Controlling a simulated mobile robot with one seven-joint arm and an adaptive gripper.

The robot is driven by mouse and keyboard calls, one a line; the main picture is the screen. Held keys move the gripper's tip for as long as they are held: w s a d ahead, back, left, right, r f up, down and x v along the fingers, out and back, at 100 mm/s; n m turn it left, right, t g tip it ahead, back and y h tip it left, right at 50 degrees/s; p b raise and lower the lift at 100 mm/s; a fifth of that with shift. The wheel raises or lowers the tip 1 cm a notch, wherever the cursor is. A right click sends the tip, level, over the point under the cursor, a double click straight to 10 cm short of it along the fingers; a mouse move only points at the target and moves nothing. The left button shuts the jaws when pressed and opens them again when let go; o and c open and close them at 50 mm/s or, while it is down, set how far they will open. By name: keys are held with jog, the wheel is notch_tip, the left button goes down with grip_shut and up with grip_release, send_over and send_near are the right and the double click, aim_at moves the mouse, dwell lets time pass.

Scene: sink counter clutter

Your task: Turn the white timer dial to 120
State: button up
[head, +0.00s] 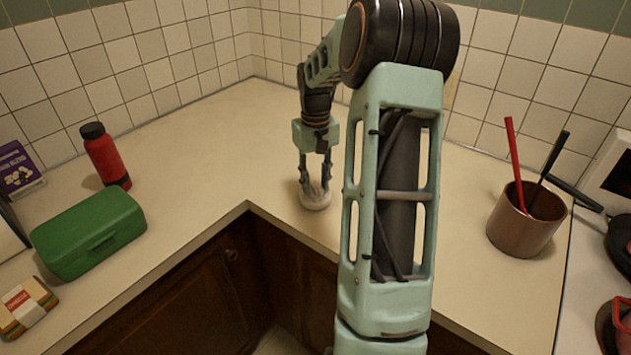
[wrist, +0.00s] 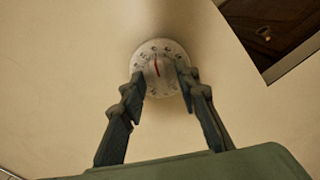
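The white timer dial (head: 315,200) is a small round white piece on the beige counter, near the counter's inner corner. In the wrist view the dial (wrist: 158,55) shows black marks around its rim and a red pointer line directed toward the top of the picture, slightly left. The numbers are too small to read. My gripper (head: 315,180) points down over the dial. In the wrist view its two fingers (wrist: 160,82) are spread, one at the lower left and one at the right of the dial's face. I cannot tell whether they touch it.
A red bottle (head: 106,158), a green box (head: 90,235) and a small striped package (head: 25,305) stand on the left counter. A brown pot with utensils (head: 522,225) stands on the right, near dark pans (head: 622,240). The counter around the dial is clear; its front edge (head: 248,204) is close.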

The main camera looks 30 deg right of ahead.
aim_at(316, 186)
notch_tip(316, 186, up, 12)
dwell(0.6)
